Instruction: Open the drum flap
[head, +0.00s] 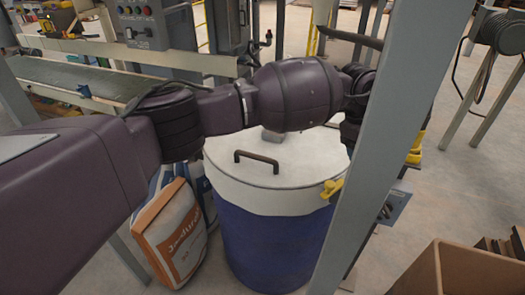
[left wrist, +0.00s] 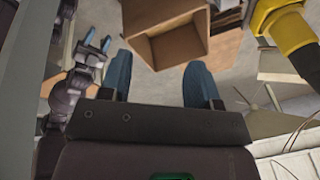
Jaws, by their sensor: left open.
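A blue drum (head: 265,235) with a white top (head: 300,165) stands below my left arm. A dark bar handle (head: 257,161) sits on the white top, which looks closed; I cannot make out a flap edge. A yellow fitting (head: 332,188) is at the drum's right rim. My left arm passes above the drum's far side, and its gripper is hidden by a grey post in the head view. In the left wrist view my left gripper (left wrist: 160,78) is open and empty, apart from the handle. My right gripper (left wrist: 97,41) shows small there, its blue fingertips apart.
The slanting grey post (head: 395,130) stands in front, right of the drum. Filled sacks (head: 172,235) lean at the drum's left. An open cardboard box (head: 465,272) is at lower right. A control cabinet (head: 150,35) and a conveyor (head: 75,78) are behind. Floor at right is partly clear.

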